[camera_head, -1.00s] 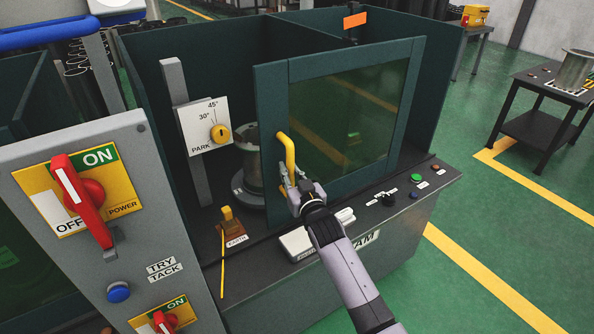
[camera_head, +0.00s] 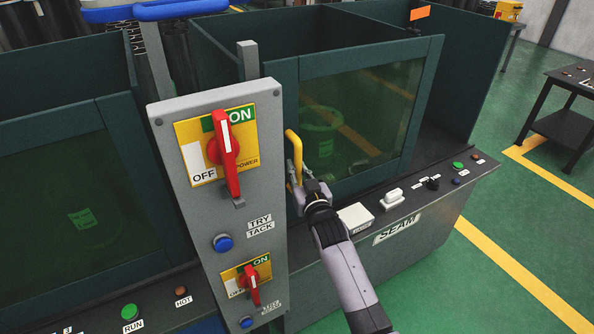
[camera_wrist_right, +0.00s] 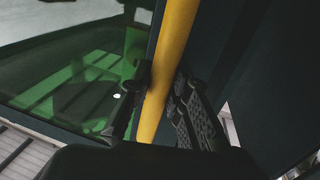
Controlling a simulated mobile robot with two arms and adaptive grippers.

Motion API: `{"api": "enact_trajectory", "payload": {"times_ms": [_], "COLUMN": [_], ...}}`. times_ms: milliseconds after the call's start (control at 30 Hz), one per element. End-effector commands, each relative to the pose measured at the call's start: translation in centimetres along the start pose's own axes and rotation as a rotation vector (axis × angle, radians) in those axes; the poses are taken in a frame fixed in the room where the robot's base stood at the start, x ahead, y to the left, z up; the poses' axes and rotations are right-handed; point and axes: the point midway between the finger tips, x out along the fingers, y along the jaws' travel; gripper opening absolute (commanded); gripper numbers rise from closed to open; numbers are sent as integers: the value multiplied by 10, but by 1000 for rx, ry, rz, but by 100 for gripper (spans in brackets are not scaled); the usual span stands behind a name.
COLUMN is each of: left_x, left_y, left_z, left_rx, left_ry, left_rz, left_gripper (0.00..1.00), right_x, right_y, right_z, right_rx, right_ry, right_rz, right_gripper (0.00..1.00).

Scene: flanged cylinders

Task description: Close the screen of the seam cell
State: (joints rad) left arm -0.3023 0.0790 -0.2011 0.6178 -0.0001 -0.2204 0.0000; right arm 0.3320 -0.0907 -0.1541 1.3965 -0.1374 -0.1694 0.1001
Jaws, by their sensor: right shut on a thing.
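The seam cell's screen is a dark green framed panel with a tinted see-through window (camera_head: 358,112). It stands across the front of the cell, its left edge close behind the grey control post. A flanged cylinder (camera_head: 320,122) shows dimly through the window. The yellow handle (camera_head: 294,150) is upright at the screen's left edge. My right gripper (camera_head: 298,182) is shut on the handle. In the right wrist view, the handle (camera_wrist_right: 168,75) passes between the two fingers. My left gripper is not in view.
The grey control post (camera_head: 220,200) with red switches (camera_head: 226,155) and blue buttons stands just left of my right gripper. The SEAM console ledge (camera_head: 440,190) with small knobs runs below the screen. Another screened cell (camera_head: 80,190) is at left.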

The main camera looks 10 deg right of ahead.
Motion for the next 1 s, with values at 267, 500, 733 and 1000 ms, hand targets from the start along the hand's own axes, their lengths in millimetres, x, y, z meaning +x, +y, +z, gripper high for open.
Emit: {"api": "enact_trajectory", "payload": {"times_ms": [267,500,733,1000], "left_x": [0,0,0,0], "left_y": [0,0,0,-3], "left_z": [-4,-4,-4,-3], "left_rx": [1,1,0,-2], "left_ry": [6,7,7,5], "left_rz": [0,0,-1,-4], "left_gripper": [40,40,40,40], "right_x": [0,0,0,-10], "right_y": [0,0,0,0], "right_z": [1,0,0,1], "right_rx": [1,1,1,1], "right_ry": [-1,0,1,1], "right_rz": [1,1,0,1], "right_gripper": [19,35,38,38]}}
